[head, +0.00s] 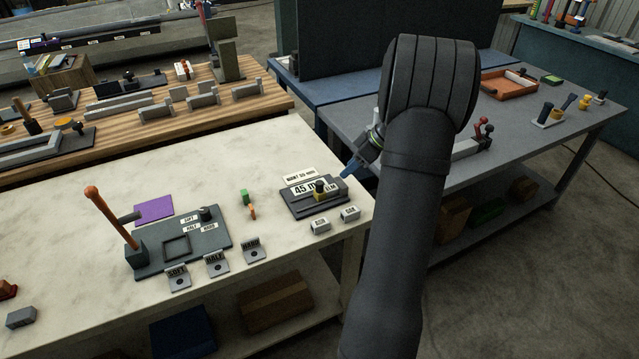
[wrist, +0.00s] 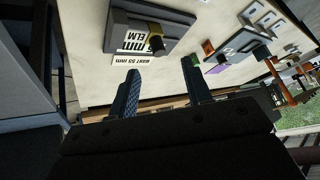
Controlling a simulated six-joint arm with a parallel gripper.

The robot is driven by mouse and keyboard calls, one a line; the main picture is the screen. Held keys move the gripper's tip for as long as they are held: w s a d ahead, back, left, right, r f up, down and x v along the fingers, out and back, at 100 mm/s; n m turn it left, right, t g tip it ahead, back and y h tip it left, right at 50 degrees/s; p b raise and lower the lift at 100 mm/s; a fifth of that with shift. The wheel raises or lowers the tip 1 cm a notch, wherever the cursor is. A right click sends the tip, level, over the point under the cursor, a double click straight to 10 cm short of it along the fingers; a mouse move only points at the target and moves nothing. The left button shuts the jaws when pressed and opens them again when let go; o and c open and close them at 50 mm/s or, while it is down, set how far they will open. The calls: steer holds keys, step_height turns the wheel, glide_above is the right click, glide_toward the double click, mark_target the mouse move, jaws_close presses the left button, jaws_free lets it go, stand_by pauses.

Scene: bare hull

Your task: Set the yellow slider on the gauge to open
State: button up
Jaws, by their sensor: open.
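The gauge (head: 289,206) is a dark flat block near the right end of the pale bench. A plate on it reads 45 mm, and a label beside that reads ELM. The yellow slider (head: 327,196) sits on the gauge and carries a dark knob. In the wrist view the gauge (wrist: 118,39) is upside down at the top, with the slider (wrist: 157,53) at its edge. My gripper (head: 350,168) is just behind and right of the gauge, apart from it. In the wrist view its two blue fingers (wrist: 160,66) are spread with nothing between them.
A card (head: 300,177) reading WANT 55 mm stands behind the gauge. Two small labelled blocks (head: 321,226) lie in front. A green block (head: 244,196) and an orange piece stand to the left, then a dark lever fixture (head: 150,264) with an orange-topped handle. A grey bench is at the right.

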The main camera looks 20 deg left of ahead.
mark_target(320, 183)
steer(key=a+f+y, duration=0.1)
steer(key=a+f, duration=0.3)
steer(key=a+f+n+y, duration=0.1)
steer(key=a+f, duration=0.4)
steer(key=shift+w+a+f+t, duration=0.1)
steer(key=shift+a+f+t, duration=0.1)
steer(key=shift+t, duration=0.2)
stand_by(0.4)
jaws_close()
